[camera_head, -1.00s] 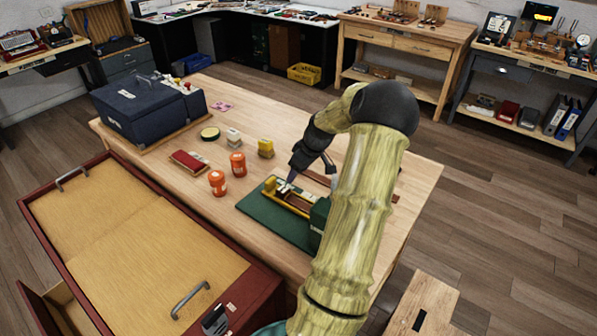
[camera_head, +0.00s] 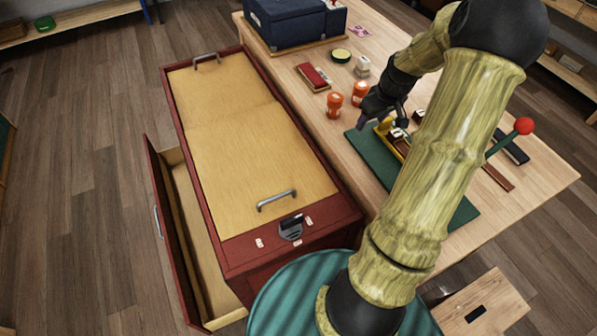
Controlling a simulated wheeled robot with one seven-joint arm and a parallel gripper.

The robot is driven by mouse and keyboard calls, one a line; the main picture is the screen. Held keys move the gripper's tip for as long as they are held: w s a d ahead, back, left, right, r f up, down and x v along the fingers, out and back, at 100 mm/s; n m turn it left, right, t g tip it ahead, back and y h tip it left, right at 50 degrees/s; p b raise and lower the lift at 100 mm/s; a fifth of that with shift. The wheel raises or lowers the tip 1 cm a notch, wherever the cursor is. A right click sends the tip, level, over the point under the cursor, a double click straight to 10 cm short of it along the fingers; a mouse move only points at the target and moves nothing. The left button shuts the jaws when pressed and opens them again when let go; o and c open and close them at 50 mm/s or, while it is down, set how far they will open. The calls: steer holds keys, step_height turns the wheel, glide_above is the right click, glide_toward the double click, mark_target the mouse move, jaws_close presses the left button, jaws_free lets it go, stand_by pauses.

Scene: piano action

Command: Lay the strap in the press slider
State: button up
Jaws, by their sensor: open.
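My gripper (camera_head: 381,121) is open above the left end of the press, its dark fingers spread. The press (camera_head: 401,147), with yellow and pale parts, stands on a green mat (camera_head: 367,154). My arm hides much of its right side, and a lever with a red ball (camera_head: 523,126) sticks out beyond the arm. The slider cannot be made out clearly. I cannot identify the strap with certainty; a flat brown strip (camera_head: 498,178) lies on the table right of my arm. Nothing is visibly held between the fingers.
Two orange jars (camera_head: 334,104), a red pad (camera_head: 313,76), a round tin (camera_head: 341,56) and a dark blue case (camera_head: 294,22) stand on the wooden table. A red cabinet (camera_head: 346,209) with an open drawer (camera_head: 180,230) stands to the left. A stool (camera_head: 500,306) is at lower right.

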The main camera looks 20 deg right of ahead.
steer(key=s+a+r, duration=0.1)
steer(key=s+a, duration=0.3)
steer(key=a, duration=0.5)
steer(key=s+a+r+m, duration=0.1)
steer(key=s+a, duration=0.3)
steer(key=a, duration=0.5)
steer(key=s+a+r, duration=0.2)
steer(key=s+a, duration=0.3)
steer(key=a, duration=0.4)
steer(key=shift+r, duration=0.2)
